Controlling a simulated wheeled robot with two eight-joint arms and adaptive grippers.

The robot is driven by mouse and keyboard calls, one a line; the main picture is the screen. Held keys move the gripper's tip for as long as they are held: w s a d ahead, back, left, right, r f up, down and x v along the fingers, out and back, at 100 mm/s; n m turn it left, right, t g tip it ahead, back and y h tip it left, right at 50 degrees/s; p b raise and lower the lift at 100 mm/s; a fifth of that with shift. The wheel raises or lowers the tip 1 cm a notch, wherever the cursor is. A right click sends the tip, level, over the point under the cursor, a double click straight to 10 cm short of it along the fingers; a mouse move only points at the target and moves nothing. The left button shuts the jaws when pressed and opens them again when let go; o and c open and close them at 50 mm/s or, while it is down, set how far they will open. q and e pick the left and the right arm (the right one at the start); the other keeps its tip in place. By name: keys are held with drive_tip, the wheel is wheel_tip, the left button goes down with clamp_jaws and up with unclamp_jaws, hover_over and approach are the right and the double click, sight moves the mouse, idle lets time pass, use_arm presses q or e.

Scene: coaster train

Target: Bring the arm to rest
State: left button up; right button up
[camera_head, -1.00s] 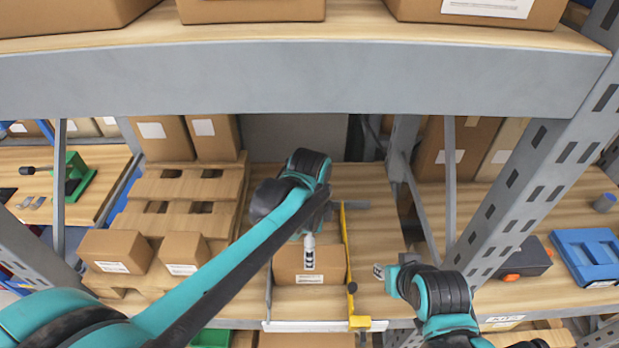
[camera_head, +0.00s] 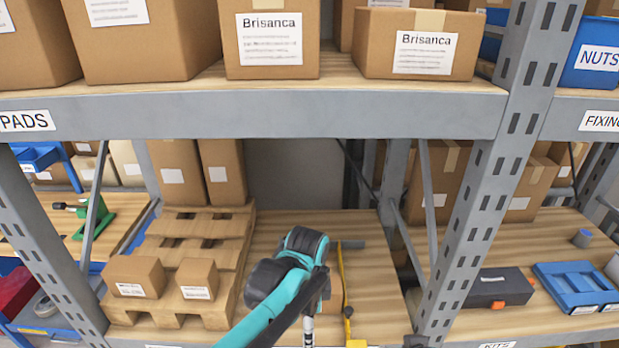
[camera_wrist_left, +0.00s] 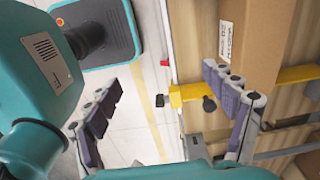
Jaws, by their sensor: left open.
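My left arm (camera_head: 285,290) reaches in from the bottom over the middle bay of the lower shelf. My left gripper (camera_wrist_left: 165,105) shows in the left wrist view with its two fingers wide apart and nothing between them. A brown carton (camera_wrist_left: 258,40) with a white label lies beyond the right finger; I cannot tell whether they touch. A yellow stop (camera_wrist_left: 192,93) with a black knob shows near that finger, and its yellow strip (camera_head: 344,285) runs along the shelf in the head view. My right gripper is not in view.
A wooden pallet (camera_head: 170,310) with two small cartons stands left of my arm. A steel upright (camera_head: 480,190) and the upper shelf beam (camera_head: 250,117) border the bay. A black case (camera_head: 492,288) and a blue tray (camera_head: 580,285) lie at the right.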

use_arm(q)
drive_tip(key=s+a+r+n+t, duration=0.1)
drive_tip(key=s+a+n+t, duration=0.2)
drive_tip(key=a+n, duration=0.5)
drive_tip(key=s+a+n+t, duration=0.4)
drive_tip(key=a+n, duration=0.5)
drive_tip(key=shift+s+a+r+n, duration=0.25)
drive_tip(key=shift+r+n, duration=0.05)
drive_tip(key=shift+r, duration=0.05)
idle(1.0)
